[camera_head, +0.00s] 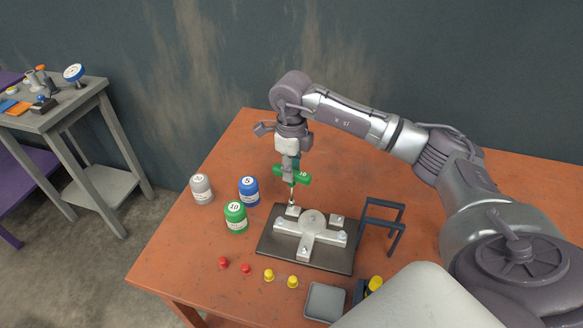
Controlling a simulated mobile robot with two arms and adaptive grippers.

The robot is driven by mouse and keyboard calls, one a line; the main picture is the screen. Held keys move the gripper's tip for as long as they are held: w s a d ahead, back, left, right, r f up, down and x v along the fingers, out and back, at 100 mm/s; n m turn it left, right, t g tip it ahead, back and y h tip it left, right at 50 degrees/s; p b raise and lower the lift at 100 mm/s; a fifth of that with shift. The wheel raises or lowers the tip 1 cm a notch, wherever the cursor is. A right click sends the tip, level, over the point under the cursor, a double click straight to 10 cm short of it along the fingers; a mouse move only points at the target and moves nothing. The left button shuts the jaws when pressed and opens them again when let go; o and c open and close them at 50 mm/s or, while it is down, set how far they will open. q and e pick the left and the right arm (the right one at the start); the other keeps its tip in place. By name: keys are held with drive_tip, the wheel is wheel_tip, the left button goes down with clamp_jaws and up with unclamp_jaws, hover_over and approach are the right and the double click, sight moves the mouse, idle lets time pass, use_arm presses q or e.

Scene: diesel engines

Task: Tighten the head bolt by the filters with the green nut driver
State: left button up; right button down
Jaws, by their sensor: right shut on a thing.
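My right gripper (291,160) points down and is shut on the green nut driver (303,176), marked 10. The driver's shaft reaches down to a small light block (293,211) at the back left of the dark plate (268,246). I cannot tell whether its tip sits on a bolt there. A light T-shaped metal part (312,222) lies on the plate, with bolts near its ends. A grey canister (202,190), a blue canister (249,191) marked 5 and a green canister (236,217) marked 10 stand left of the plate. My left gripper is not in view.
A dark frame rack (383,219) stands right of the plate. Red caps (224,263), yellow caps (269,275) and a grey tray (325,301) lie along the front of the orange table (180,245). A side table (75,108) with tools stands far left.

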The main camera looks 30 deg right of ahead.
drive_tip(key=shift+r, duration=0.2)
drive_tip(key=shift+r+p, duration=0.3)
drive_tip(key=shift+r, duration=0.05)
idle(0.4)
drive_tip(key=n+b, duration=0.2)
drive_tip(key=n, duration=0.2)
drive_tip(key=shift+f, duration=0.2)
drive_tip(key=n+b, duration=0.2)
drive_tip(key=n, duration=0.4)
drive_tip(key=n+b, duration=0.2)
drive_tip(key=n, duration=0.3)
drive_tip(key=n+b, duration=0.1)
drive_tip(key=n, duration=0.4)
drive_tip(key=shift+r, duration=0.2)
drive_tip(key=shift+f+b, duration=0.5)
idle(0.6)
